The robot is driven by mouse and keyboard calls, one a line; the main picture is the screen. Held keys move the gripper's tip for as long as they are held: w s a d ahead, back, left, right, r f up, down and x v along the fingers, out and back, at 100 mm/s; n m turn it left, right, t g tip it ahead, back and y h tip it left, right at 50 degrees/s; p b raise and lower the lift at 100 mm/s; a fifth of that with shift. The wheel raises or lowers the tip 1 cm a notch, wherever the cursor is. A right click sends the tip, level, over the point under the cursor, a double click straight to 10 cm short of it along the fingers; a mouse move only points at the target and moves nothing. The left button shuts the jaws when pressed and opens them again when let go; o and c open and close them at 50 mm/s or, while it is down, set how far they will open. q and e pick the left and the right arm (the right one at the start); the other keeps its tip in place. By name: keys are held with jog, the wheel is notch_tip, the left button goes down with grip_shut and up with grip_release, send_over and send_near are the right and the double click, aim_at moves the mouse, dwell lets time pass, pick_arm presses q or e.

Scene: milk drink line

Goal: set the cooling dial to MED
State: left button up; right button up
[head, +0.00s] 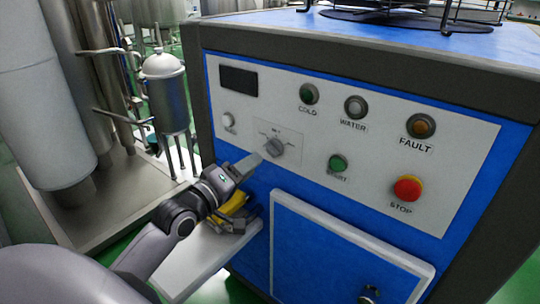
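The cooling dial (274,147) is a small grey knob on a light label plate in the left half of the white control panel. The small lettering around it is too blurred to read, and I cannot tell which mark it points at. My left gripper (249,163) is just left of and below the dial, its pale fingertips pointing up toward the knob. The tips look very close to the knob; I cannot tell whether they touch it. The fingers overlap in this view, so their opening does not show. My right gripper is out of view.
The white panel (462,153) also carries a green START button (338,163), a red STOP button (407,188) and indicator lamps. A white shelf (200,258) with a yellow and dark object (234,205) lies below my gripper. Metal tanks (166,95) stand at left.

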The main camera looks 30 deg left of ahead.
aim_at(269, 153)
pick_arm(q)
jog(key=shift+w+d, duration=0.15)
jog(key=shift+w, duration=1.5)
jog(key=shift+w+d, duration=0.1)
jog(key=shift+w, duration=1.5)
grip_shut()
